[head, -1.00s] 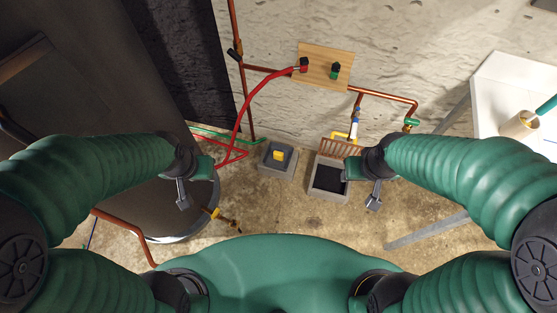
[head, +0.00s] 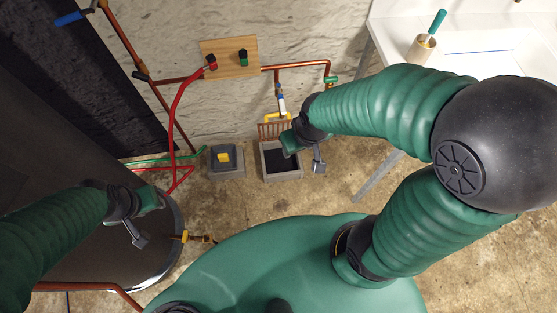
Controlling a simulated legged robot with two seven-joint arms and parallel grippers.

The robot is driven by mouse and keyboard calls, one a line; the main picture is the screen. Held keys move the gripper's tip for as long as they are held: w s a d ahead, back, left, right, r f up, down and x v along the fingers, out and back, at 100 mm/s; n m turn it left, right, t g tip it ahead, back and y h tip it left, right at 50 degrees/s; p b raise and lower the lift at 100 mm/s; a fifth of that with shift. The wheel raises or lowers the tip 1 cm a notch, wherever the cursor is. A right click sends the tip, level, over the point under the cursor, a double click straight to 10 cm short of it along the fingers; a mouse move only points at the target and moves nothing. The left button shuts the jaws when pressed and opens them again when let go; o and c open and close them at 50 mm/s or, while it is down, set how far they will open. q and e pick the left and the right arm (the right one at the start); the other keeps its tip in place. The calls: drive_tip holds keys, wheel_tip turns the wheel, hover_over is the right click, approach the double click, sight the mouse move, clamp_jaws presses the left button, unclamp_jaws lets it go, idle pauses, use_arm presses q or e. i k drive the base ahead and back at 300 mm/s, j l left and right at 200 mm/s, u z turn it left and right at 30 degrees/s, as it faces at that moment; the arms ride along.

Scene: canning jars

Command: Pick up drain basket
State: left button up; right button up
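I cannot tell for sure which item is the drain basket. A brown slatted rack (head: 273,130) stands at the back edge of a grey open-topped basin (head: 297,174) with a dark inside, on the floor below the copper pipes. My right gripper (head: 305,152) is over the right side of this basin and partly covers it. Nothing shows held in it, and its finger opening is unclear. My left gripper (head: 146,217) is at the left, in front of the dark tank, with nothing visible in it. Its opening is also unclear.
A grey box (head: 227,173) with a yellow item (head: 223,157) is left of the basin. A wooden board (head: 230,58) with red and black-green fittings is on the wall. The dark tank (head: 60,150) fills the left. A white table (head: 500,70) is at right. Floor in front is open.

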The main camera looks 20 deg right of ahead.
sight(224, 158)
drive_tip(key=u, duration=0.25)
drive_tip(key=i+l+u, duration=0.15)
drive_tip(key=u, duration=0.3)
drive_tip(key=i+l+u, duration=0.25)
drive_tip(key=u, duration=0.2)
drive_tip(key=i+l+u, duration=0.15)
drive_tip(key=u, duration=0.3)
drive_tip(key=i+l, duration=0.1)
drive_tip(key=l, duration=0.3)
